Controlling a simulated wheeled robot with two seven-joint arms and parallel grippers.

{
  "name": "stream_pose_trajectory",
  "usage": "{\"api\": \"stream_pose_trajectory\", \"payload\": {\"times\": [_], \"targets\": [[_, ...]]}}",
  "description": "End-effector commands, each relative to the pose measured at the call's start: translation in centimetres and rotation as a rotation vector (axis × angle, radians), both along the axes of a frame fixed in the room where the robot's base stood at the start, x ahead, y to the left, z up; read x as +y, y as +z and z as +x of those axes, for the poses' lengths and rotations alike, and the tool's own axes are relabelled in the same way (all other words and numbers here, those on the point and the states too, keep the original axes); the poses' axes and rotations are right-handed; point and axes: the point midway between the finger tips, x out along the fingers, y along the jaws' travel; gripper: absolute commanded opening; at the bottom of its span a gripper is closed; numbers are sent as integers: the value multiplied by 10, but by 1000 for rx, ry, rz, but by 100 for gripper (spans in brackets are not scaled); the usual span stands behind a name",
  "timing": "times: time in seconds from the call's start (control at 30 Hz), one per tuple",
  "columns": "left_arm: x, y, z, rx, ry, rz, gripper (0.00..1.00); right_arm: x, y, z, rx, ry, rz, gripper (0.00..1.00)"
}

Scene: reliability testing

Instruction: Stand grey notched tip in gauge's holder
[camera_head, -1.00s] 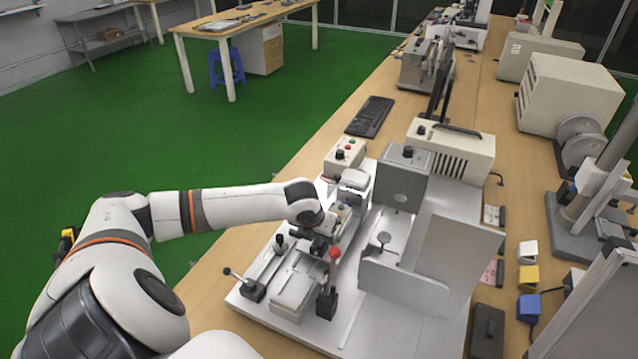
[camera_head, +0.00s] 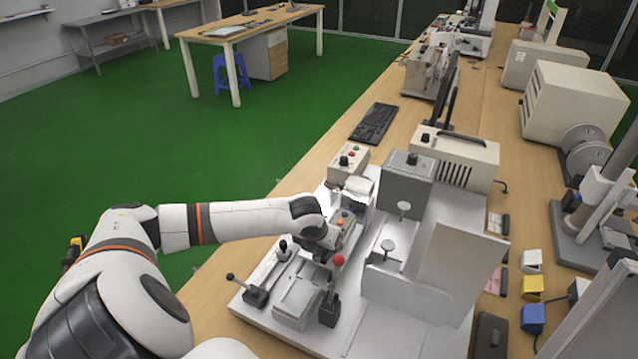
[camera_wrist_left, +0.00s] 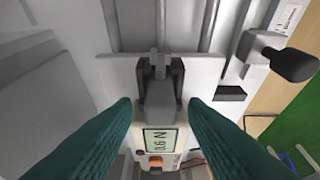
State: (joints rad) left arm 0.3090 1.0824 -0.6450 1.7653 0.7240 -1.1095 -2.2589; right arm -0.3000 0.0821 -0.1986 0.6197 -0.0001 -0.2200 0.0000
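In the left wrist view a force gauge (camera_wrist_left: 160,142) has a lit display reading about 0.6 N and an orange button. At its end is a dark grey block (camera_wrist_left: 159,100), with a darker two-pronged, notched part (camera_wrist_left: 160,70) beyond it. I cannot tell where the tip ends and the holder begins. The two teal fingers of my left gripper (camera_wrist_left: 160,112) are spread on either side of the block, with gaps on both sides. In the head view my left gripper (camera_head: 322,250) is over the test stand, mostly hidden by its wrist. My right gripper is not in view.
The white test stand (camera_head: 360,335) carries a red-knobbed lever (camera_head: 338,259), a black-handled lever (camera_head: 254,290) and upright plates (camera_head: 462,265). A control box (camera_head: 347,162) stands behind. White, yellow and blue blocks (camera_head: 532,317) sit at the right.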

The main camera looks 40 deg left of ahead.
Motion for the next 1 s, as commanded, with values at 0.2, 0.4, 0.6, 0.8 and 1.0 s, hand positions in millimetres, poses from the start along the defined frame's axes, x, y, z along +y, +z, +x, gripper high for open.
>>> {"api": "stream_pose_trajectory", "payload": {"times": [0.2, 0.4, 0.6, 0.8, 1.0], "targets": [[-3, 35, -14, -3, -3, 5, 39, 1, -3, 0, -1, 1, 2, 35], [-9, 74, -31, -3, -1, 3, 39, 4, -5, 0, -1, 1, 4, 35], [-13, 100, -42, -1, -1, 1, 39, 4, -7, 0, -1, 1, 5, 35], [-14, 108, -46, 0, 1, 0, 39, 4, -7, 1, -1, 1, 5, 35], [-14, 108, -46, 0, 1, 0, 39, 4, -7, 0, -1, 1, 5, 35]]}}
